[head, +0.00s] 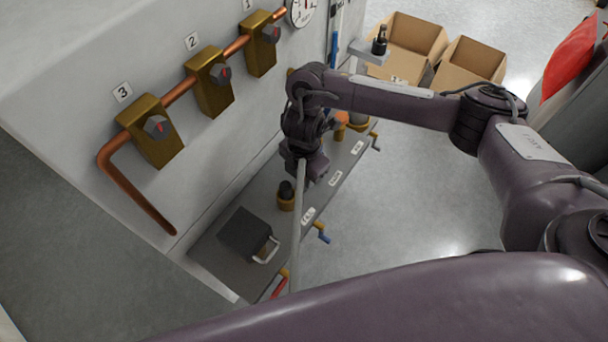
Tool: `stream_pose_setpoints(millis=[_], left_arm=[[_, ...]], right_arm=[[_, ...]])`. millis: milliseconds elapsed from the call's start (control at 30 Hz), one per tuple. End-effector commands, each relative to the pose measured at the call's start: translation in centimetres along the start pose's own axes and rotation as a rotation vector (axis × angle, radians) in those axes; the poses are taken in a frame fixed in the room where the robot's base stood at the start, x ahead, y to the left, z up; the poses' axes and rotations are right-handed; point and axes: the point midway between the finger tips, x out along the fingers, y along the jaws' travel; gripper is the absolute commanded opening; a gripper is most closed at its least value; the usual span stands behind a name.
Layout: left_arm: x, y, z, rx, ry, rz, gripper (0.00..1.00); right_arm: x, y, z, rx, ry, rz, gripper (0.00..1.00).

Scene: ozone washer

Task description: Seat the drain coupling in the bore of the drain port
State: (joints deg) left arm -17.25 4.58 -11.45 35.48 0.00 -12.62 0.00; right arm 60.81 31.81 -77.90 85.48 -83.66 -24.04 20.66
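My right arm reaches in from the right, and its gripper (304,172) points down over the grey bench. I see the gripper mostly from behind and above, so its fingers are unclear. A long pale grey rod or hose (297,225) runs from beside it toward the bottom of the picture; I cannot tell whether it is held. Below the gripper, a brass ring with a dark plug-like part (286,195) stands on the bench. More brass-orange fittings (358,120) show farther back, partly behind the arm. I cannot tell which is the drain port, nor make out the drain coupling. My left gripper is out of view.
A dark box with a pale handle (245,234) sits on the bench (215,258). Coloured levers, including a blue one (322,233), line its front edge. Brass valves (154,130) and copper pipe (135,190) run along the wall. Open cardboard boxes (470,62) stand behind.

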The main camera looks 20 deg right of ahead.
Motion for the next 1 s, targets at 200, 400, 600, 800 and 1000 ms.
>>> stream_pose_setpoints(millis=[200,400,600,800,1000], left_arm=[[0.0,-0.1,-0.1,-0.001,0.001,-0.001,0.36],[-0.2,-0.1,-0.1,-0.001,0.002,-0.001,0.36],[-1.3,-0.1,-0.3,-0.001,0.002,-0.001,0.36],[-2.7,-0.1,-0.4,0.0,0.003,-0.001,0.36],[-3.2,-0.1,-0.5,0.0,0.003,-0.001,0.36]], right_arm=[[0.0,0.0,0.0,0.001,-0.001,0.001,0.0],[-0.5,0.1,0.1,-0.001,-0.002,0.002,0.0],[-3.2,0.2,0.1,-0.002,-0.003,0.005,0.0],[-8.8,0.2,0.2,-0.003,-0.007,0.009,0.0],[-14.0,0.2,0.1,-0.002,-0.005,0.007,0.0]])
